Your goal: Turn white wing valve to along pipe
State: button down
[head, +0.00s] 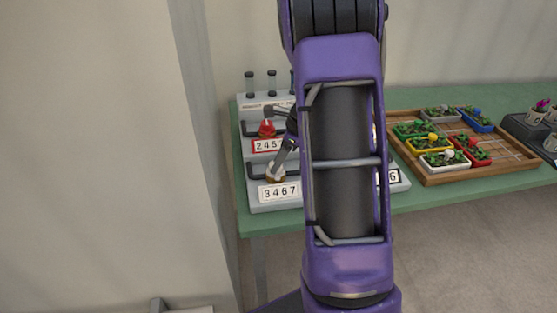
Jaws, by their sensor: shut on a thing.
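A grey panel (246,187) with dark pipes, valves and number plates stands at the left end of the green table, in the head view. A small whitish-tan valve (275,177), which looks like the white wing valve, sits just behind the plate reading 3467. My gripper (277,168) shows only in part, left of my purple arm. It reaches down to this valve and appears shut on it. The jaws are small here, and the wing's angle to the pipe cannot be told. My arm hides the panel's middle.
A red valve (267,130) sits just behind, close to my gripper. Several glass tubes (272,82) stand at the panel's back. A wooden tray (473,176) with several coloured planters lies to the right. A pale wall (100,150) rises at the left.

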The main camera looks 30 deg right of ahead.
jog(key=shift+r+n, duration=0.1)
jog(key=shift+n, duration=0.2)
jog(key=n+p, duration=0.1)
jog(key=n+g+p, duration=0.1)
jog(key=n, duration=0.1)
jog(key=shift+w+d+n+y, duration=0.1)
jog(key=shift+w+n+y, duration=0.05)
jog(key=shift+n+y, duration=0.2)
jog(key=n+g+p, duration=0.2)
jog(key=n, duration=0.2)
jog(key=shift+w, duration=0.2)
jog(key=n+g+p, duration=0.1)
jog(key=n, duration=0.1)
jog(key=n+p, duration=0.1)
jog(key=n, duration=0.2)
jog(key=shift+w+g, duration=0.15)
jog(key=shift+g, duration=0.25)
jog(key=n, duration=0.2)
jog(key=n+g+h+p, duration=0.1)
jog(key=n, duration=0.1)
jog(key=shift+w+n+h, duration=0.15)
jog(key=shift+n+h, duration=0.1)
jog(key=shift+n, duration=0.1)
jog(key=shift+g, duration=0.3)
jog(key=shift+c, duration=1.8)
grip_release()
